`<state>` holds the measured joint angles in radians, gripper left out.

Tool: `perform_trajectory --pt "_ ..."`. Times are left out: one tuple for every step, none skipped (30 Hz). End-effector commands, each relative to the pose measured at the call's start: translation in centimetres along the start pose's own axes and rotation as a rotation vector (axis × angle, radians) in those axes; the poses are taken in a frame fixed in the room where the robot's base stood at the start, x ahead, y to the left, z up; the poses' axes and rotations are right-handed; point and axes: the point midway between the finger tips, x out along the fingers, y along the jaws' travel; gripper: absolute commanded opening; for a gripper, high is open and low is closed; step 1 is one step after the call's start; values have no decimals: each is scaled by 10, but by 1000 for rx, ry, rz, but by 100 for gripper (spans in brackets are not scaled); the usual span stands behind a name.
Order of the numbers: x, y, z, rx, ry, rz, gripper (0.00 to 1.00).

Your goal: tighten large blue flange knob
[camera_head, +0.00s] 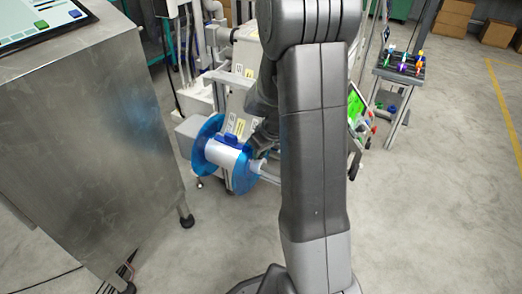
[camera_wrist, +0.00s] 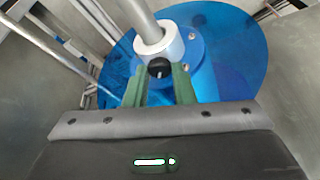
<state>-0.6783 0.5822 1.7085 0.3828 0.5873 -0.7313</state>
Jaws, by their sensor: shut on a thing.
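In the wrist view, the large blue flange (camera_wrist: 238,60) is a translucent disc with a blue hub around a metal shaft (camera_wrist: 145,18). A pale collar (camera_wrist: 160,43) sits on the shaft. My gripper (camera_wrist: 158,80) has two green fingers at the hub, one on each side of a small dark knob (camera_wrist: 159,68), and is shut on it. The fingers hide part of the knob. In the head view, the blue flange (camera_head: 243,172) is at the near end of a white roll (camera_head: 222,155). My arm hides most of the gripper there.
A second blue flange (camera_head: 205,135) is at the roll's other end. A metal cabinet (camera_head: 90,130) stands at the left. A rack with coloured parts (camera_head: 400,65) stands at the back right. The floor (camera_head: 440,210) at right is clear.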

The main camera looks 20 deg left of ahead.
Motion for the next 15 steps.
perform_trajectory --pt "0 0 0 1 1 1 0" --pt "0 0 0 1 1 1 0" --pt "0 0 0 1 1 1 0" --pt "0 0 0 1 1 1 0" --pt "0 0 0 1 1 1 0" --pt "0 0 0 1 1 1 0" --pt "0 0 0 1 1 1 0" --pt "0 0 0 1 1 1 0" --pt "0 0 0 1 1 1 0" --pt "0 0 0 1 1 1 29" --pt "0 0 0 1 1 0 35" --pt "0 0 0 1 1 0 42" --pt "0 0 0 1 1 0 45" --pt "0 0 0 1 1 0 45" --pt "0 0 0 1 1 0 45"
